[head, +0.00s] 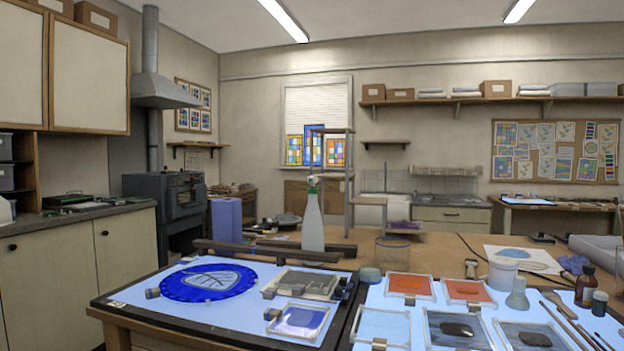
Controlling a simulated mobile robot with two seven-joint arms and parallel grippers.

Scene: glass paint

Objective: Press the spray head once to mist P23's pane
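A white spray bottle (313,222) with a green and white spray head (313,184) stands upright at the back of the lit worktable. Several small framed panes lie on the table. One pane with a blue-violet patch (300,319) lies at the front middle. Two orange panes (410,285) lie right of centre, and panes with dark patches (458,330) lie in front of them. I cannot read any label, so I cannot tell which pane is P23's. Neither of my grippers shows in the head view.
A round blue leaf panel (208,281) lies on the left light panel. Dark bars (266,250) lie across the back of that panel, close to the bottle. A clear jar (392,252) stands right of the bottle. Brushes (566,312) and a brown bottle (585,286) crowd the right.

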